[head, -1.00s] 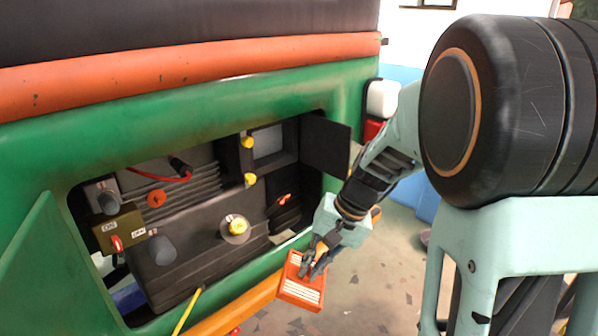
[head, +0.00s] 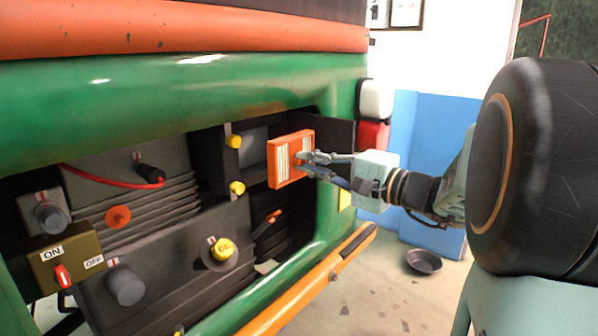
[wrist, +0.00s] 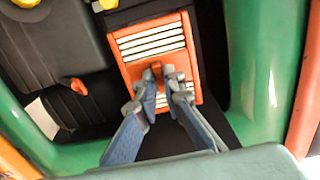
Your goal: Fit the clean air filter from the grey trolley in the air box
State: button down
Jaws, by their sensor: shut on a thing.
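The air filter (head: 280,160) has an orange frame and pale pleats. It is upright at the right end of the engine bay, in front of the dark opening of the air box (head: 254,142). My gripper (head: 306,164) is shut on the filter's orange tab from the right. In the wrist view the filter (wrist: 152,45) fills the top middle, and my gripper's fingers (wrist: 165,88) close on its tab. The filter's far side and any contact with the box are hidden. Two yellow knobs (head: 235,141) sit at the box's left edge.
The air box's dark lid (head: 332,134) stands open behind my gripper. A yellow oil cap (head: 223,249) and a switch box (head: 66,262) are to the left. An orange rail (head: 310,285) runs below, and a dark bowl (head: 424,261) lies on the floor.

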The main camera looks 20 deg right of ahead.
jog(key=shift+w+a+r+p, duration=0.15)
jog(key=shift+w+a+p, duration=0.2)
jog(key=shift+w+a, duration=0.15)
jog(key=p+x, duration=0.1)
jog(key=x, duration=0.9)
jog(key=shift+p, duration=0.3)
jog(key=shift+d, duration=0.1)
jog(key=shift+d+b, duration=0.1)
jog(key=shift+b, duration=0.45)
jog(key=shift+f+b, duration=0.2)
jog(key=shift+b, duration=0.3)
dwell(0.5)
jog(key=shift+w+a+b, duration=0.35)
jog(key=shift+w+b, duration=0.05)
jog(key=shift+b, duration=0.3)
dwell(1.5)
